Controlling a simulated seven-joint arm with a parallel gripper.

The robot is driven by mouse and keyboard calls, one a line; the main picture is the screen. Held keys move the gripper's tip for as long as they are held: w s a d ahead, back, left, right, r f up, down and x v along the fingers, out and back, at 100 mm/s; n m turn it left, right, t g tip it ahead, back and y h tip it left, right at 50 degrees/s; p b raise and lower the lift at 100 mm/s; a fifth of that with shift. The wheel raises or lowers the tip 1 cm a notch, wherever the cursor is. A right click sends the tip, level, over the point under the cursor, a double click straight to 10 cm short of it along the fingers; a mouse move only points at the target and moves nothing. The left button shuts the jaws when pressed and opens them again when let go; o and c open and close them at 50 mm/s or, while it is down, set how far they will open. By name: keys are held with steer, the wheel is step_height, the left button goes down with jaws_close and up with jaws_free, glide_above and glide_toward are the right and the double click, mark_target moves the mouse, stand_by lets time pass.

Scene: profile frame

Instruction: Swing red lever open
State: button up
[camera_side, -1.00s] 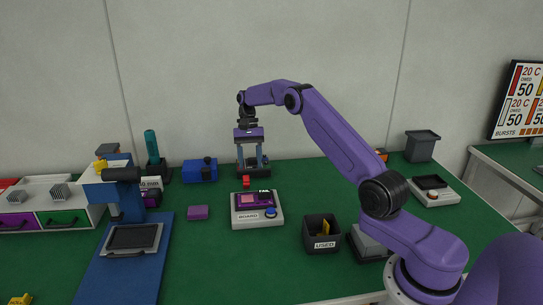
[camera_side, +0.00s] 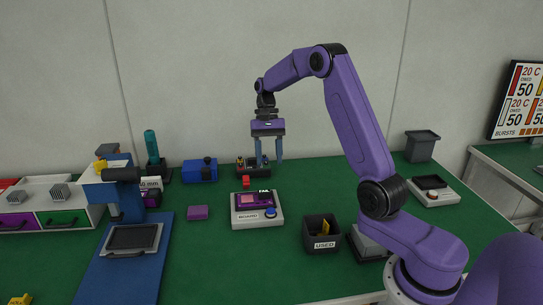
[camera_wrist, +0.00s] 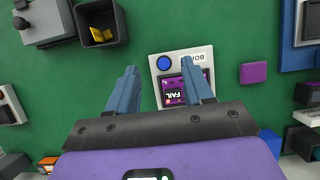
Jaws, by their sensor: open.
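The test fixture (camera_side: 257,222), labelled BOARD, stands mid-table and holds a purple board (camera_side: 245,202) with a pink screen and a FAIL label. A small red part (camera_side: 246,181), apparently the lever, stands at the fixture's back edge; its exact position is too small to tell. My gripper (camera_side: 267,166) is open and empty, raised behind and slightly right of the red part, not touching it. In the wrist view my open fingers (camera_wrist: 161,70) point towards the fixture (camera_wrist: 161,87). The red part is not visible there, probably hidden by my gripper.
A black rack with small items (camera_side: 252,172) stands behind the fixture. The USED bin (camera_side: 321,236) is to the right, a purple block (camera_side: 197,212) and blue box (camera_side: 200,171) to the left. A blue press stand (camera_side: 118,262) is further left.

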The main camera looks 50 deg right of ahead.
steer(key=shift+s+a+r, duration=0.15)
steer(key=shift+s+r, duration=0.1)
steer(key=shift+s, duration=0.3)
steer(key=shift+c, duration=0.3)
